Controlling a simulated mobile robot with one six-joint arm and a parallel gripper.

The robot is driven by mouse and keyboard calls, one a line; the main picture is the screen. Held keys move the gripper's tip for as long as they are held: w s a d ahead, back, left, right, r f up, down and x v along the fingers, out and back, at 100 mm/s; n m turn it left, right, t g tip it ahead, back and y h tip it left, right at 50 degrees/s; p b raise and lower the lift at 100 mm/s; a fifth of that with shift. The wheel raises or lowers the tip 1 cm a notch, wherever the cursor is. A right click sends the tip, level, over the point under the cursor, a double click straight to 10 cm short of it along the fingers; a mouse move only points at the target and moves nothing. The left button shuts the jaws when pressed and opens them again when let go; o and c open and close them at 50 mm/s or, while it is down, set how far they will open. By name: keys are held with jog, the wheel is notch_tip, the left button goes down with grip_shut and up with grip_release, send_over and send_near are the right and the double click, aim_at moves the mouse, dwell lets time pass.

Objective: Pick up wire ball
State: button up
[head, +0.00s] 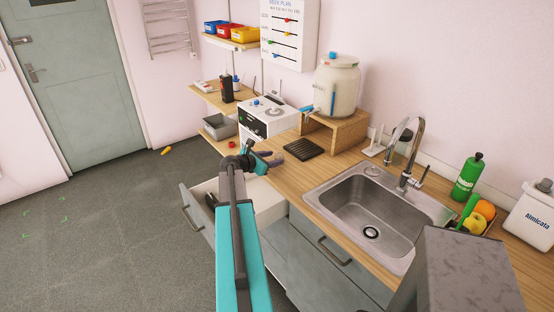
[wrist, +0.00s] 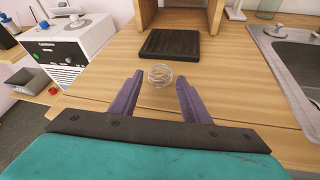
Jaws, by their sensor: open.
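The wire ball (wrist: 160,75) is a small open sphere of thin pale wire. In the wrist view it rests on the wooden counter (wrist: 100,85), in front of a dark ribbed mat. My gripper (wrist: 158,82) has two purple fingers spread wide, and it is empty. The ball shows between and just past the fingertips, and I see no contact. In the head view my gripper (head: 284,156) is over the counter edge above an open drawer (head: 265,197). I cannot make out the ball there.
The dark ribbed mat (wrist: 170,44) lies behind the ball, before a wooden stand (head: 346,127) holding a large jar (head: 337,88). A white appliance (head: 266,119) stands to the left. The sink (head: 350,205) is to the right. The counter around the ball is clear.

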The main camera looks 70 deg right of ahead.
jog(key=shift+p+x, duration=0.3)
jog(key=shift+x, duration=1)
jog(key=c, duration=0.8)
